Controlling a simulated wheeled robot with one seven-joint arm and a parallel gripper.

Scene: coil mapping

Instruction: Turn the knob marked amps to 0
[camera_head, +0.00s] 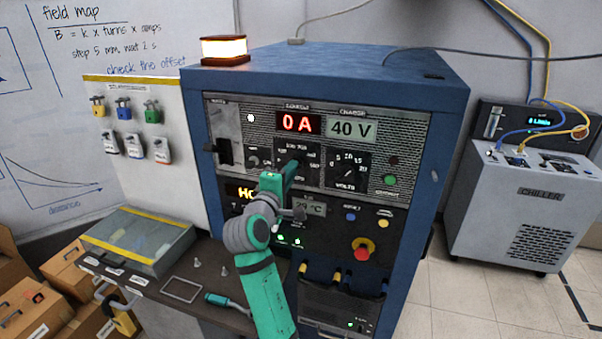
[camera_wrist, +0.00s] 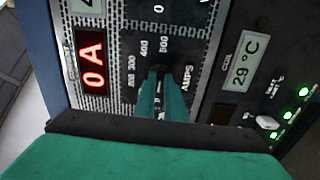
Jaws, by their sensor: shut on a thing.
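The amps knob (camera_wrist: 158,70) is a dark knob on a black dial plate in the upper part of the blue cabinet's front. The word AMPS and scale numbers such as 300, 400 and 500 show around it in the wrist view. My green gripper (camera_wrist: 160,84) is shut on the knob, with its fingers pointing at the panel; it also shows in the head view (camera_head: 293,166), covering most of the knob. I cannot tell which mark the pointer faces. The red display (camera_head: 297,123) above the knob reads 0 A, and it also shows in the wrist view (camera_wrist: 92,62).
The volts knob (camera_head: 347,169) is just right of my gripper, under a 40 V display (camera_head: 352,129). A red emergency button (camera_head: 363,250) and small green lights sit lower. A bench with a screwdriver (camera_head: 222,300) is at left; a chiller (camera_head: 535,200) stands at right.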

